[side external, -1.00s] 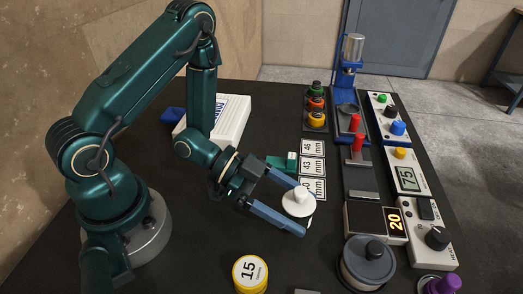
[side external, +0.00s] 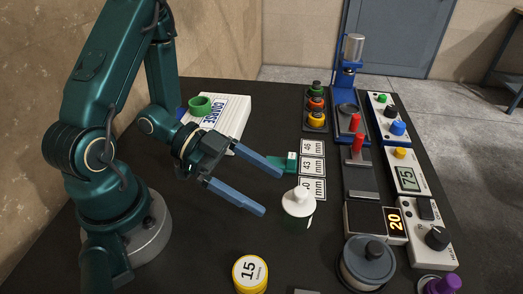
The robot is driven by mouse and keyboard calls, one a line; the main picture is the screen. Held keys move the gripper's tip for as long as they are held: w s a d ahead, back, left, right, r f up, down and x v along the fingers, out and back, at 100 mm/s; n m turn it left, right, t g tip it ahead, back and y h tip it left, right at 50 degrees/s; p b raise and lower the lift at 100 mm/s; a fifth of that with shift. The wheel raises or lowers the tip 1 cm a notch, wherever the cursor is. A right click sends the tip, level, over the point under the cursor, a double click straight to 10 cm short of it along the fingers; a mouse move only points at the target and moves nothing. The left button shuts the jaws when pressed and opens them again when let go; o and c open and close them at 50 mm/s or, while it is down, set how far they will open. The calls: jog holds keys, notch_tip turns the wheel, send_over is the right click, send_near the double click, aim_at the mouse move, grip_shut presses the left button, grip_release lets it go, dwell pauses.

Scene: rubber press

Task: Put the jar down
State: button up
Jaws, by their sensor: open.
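The jar (side external: 298,203), with a white knobbed lid, stands upright on the dark table, just in front of the "mm" label cards. Its lower body is dark and hard to make out. My gripper (side external: 273,193) is open and empty, to the left of the jar and apart from it. Its two blue fingers point toward the jar's side.
Label cards (side external: 313,167) and a small green block (side external: 283,163) lie behind the jar. A yellow "15" container (side external: 250,273) is in front. A grey lidded pot (side external: 366,262) and a scale reading 20 (side external: 372,220) stand right.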

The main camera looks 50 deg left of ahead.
jog(key=v, duration=0.4)
jog(key=shift+a+r, duration=0.1)
jog(key=shift+a, duration=0.1)
jog(key=shift+w+a+y, duration=0.15)
jog(key=shift+a+y, duration=0.1)
jog(key=shift+y, duration=0.05)
jog(key=w+a+y, duration=0.2)
jog(key=w+a+f+y, duration=0.1)
jog(key=w+a+y, duration=0.1)
jog(key=w+a+n+t+y, duration=0.1)
jog(key=w+a+y, duration=0.1)
jog(key=shift+a+f+y, duration=0.15)
jog(key=shift+f+y, duration=0.15)
jog(key=w+a+r+n+y, duration=0.2)
jog(key=a+r+n+y, duration=0.3)
jog(key=a+r+y, duration=0.15)
jog(key=s+d+r+n+g+h, duration=0.1)
jog(key=s+d+r+n, duration=0.1)
jog(key=s+d, duration=0.3)
jog(key=s+d+r+n+g+h, duration=0.1)
jog(key=s+d+r+n, duration=0.1)
jog(key=s+d, duration=0.4)
jog(key=shift+s+d+n+g, duration=0.2)
jog(key=shift+s+n+g, duration=0.1)
jog(key=shift+s+n, duration=0.45)
